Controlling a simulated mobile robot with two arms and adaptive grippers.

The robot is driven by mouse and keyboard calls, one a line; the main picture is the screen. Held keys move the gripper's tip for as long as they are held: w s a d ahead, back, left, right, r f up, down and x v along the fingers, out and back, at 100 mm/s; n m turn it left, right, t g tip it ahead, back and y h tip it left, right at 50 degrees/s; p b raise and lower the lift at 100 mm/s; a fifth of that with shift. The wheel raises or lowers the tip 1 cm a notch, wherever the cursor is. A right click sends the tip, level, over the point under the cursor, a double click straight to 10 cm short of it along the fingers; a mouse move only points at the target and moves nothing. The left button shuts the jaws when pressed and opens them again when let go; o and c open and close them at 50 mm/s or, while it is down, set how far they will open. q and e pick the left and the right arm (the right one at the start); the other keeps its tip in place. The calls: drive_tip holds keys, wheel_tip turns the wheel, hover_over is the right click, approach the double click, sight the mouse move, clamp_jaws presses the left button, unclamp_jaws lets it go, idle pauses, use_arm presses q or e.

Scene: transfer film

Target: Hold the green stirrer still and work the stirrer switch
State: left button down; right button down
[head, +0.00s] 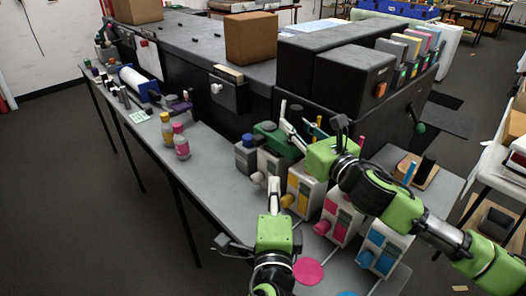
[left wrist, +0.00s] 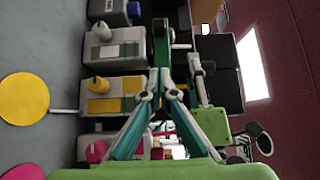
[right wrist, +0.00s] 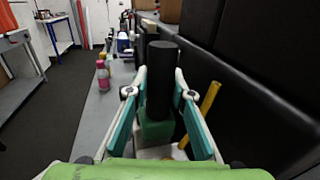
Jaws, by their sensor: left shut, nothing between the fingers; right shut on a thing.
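The green stirrer (head: 266,130) stands behind the row of machine units in the head view, partly hidden by my right gripper. In the right wrist view its dark upright cylinder rises from a green body (right wrist: 157,131). My right gripper (head: 286,128) is shut on it, with one finger on each side. My left gripper (head: 274,184) is shut and empty, in front of the units and apart from the stirrer in the head view. In the left wrist view its fingertips (left wrist: 160,74) point toward a green upright part (left wrist: 160,47). I cannot make out the stirrer switch.
Units with yellow (head: 301,190), pink (head: 336,215) and blue (head: 382,245) panels line the bench, with knobs facing the front. A pink disc (head: 308,271) lies before them. Yellow and pink bottles (head: 181,146) stand farther left. The grey bench (head: 222,165) is clear between.

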use_arm(q)
approach(256, 144)
drive_tip(key=w+d, duration=0.2)
drive_tip(key=d, duration=0.1)
drive_tip(key=w+d, duration=0.1)
drive_tip(key=d, duration=0.1)
drive_tip(key=shift+w, duration=0.35)
drive_tip(key=shift+w+a, duration=0.75)
drive_tip(key=shift+w, duration=0.25)
drive_tip(key=shift+w+a, duration=0.5)
drive_tip(key=shift+w, duration=0.1)
drive_tip(key=shift+w+a+f, duration=0.1)
drive_tip(key=shift+w+a, duration=0.9)
drive_tip(key=shift+w, duration=0.1)
drive_tip(key=shift+s, duration=0.1)
